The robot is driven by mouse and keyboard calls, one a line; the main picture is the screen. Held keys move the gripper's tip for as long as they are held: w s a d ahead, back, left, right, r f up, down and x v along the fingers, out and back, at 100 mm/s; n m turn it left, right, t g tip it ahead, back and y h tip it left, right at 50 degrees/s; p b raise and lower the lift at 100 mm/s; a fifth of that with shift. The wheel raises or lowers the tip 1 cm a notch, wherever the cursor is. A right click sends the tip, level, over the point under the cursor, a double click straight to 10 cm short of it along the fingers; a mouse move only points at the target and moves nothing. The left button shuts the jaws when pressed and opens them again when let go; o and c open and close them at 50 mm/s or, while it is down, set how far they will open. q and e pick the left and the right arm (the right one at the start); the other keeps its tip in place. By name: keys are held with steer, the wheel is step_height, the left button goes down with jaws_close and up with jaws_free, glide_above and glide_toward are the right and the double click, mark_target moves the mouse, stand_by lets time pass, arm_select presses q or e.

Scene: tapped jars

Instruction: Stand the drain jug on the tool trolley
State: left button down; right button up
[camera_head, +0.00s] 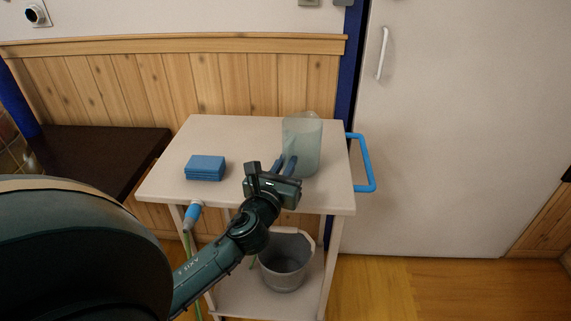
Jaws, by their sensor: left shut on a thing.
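The drain jug (304,138) is a translucent pale green-grey jug. It is upright at the right part of the tool trolley's white top (238,134). I cannot tell whether its base, partly hidden behind my gripper, touches the top. My left gripper (284,166) reaches in from the front and is shut on the near left side of the jug. The fingertips partly cover the jug's lower left. My right gripper is not in view.
A folded blue cloth (205,168) lies on the trolley top, left of my gripper. A grey bucket (286,264) stands on the lower shelf. A blue handle (366,165) sticks out on the right. A hose with a blue nozzle (192,214) hangs at the front left. A dark table (92,150) stands left.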

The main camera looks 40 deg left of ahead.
arm_select(q)
steer(key=c, duration=1.4)
jaws_free()
steer(key=shift+o, duration=0.2)
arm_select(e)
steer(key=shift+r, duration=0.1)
arm_select(q)
steer(key=b+v, duration=0.1)
steer(key=v, duration=1.2)
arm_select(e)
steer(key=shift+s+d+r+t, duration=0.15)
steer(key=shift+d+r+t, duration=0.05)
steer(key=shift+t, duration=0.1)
arm_select(q)
steer(key=shift+d, duration=0.1)
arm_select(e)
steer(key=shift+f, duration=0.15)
